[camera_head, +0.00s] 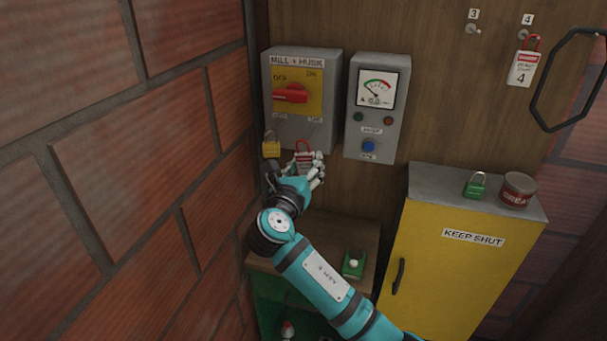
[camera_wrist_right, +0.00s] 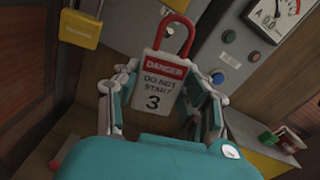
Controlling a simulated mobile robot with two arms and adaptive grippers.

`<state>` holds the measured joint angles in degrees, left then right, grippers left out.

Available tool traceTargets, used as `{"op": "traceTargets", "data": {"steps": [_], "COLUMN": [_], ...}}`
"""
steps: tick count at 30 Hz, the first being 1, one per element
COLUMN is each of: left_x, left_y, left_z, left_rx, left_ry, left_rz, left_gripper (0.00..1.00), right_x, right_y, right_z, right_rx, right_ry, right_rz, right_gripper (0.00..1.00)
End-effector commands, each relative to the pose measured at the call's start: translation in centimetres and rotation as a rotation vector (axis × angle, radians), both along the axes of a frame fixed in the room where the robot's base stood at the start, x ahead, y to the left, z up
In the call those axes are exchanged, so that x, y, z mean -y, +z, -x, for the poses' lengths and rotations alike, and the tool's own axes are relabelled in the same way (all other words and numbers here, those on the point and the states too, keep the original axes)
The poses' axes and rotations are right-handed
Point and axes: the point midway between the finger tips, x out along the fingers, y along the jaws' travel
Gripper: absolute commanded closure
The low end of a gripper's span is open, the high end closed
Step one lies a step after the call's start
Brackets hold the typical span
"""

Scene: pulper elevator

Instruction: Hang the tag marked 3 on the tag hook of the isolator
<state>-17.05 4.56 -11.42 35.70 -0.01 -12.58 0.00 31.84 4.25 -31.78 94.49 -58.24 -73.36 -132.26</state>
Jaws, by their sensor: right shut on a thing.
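The tag marked 3 (camera_wrist_right: 158,82) is white with a red DANGER band and a red loop on top. My right gripper (camera_wrist_right: 165,85) is shut on it and holds it upright, loop up. In the head view, the right gripper (camera_head: 306,167) and the tag (camera_head: 304,158) are just below the grey isolator box (camera_head: 333,100), which has a red handle (camera_head: 291,93) on a yellow plate. A yellow padlock (camera_head: 271,145) hangs at the isolator's lower left; it also shows in the wrist view (camera_wrist_right: 80,28). My left gripper is not in view.
A grey meter box (camera_head: 376,107) is right of the isolator. A yellow cabinet (camera_head: 447,260) carries a green padlock (camera_head: 475,186) and a tin (camera_head: 517,190). Tag 4 (camera_head: 523,70) hangs at upper right, beside an empty peg 3 (camera_head: 472,29). A brick wall (camera_head: 150,150) is close on the left.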

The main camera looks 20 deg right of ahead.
Motion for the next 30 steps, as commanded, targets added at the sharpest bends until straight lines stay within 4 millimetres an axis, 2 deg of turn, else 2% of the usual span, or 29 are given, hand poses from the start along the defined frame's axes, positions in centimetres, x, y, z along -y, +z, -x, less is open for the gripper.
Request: {"op": "traceTargets", "data": {"steps": [5, 18, 30], "left_x": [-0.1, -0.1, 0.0], "left_y": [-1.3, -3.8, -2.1], "left_z": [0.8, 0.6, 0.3], "left_rx": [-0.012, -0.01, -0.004], "left_ry": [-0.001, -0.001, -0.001], "left_rz": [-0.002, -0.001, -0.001], "left_gripper": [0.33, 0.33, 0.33], "right_x": [0.7, 2.1, 2.8], "right_y": [-0.3, -0.6, -1.0], "right_z": [-0.9, -2.9, -4.0], "right_rx": [0.002, 0.001, 0.0], "right_ry": [-0.003, -0.002, -0.001], "right_rz": [0.0, 0.001, 0.001], "right_gripper": [0.83, 0.83, 0.83]}}
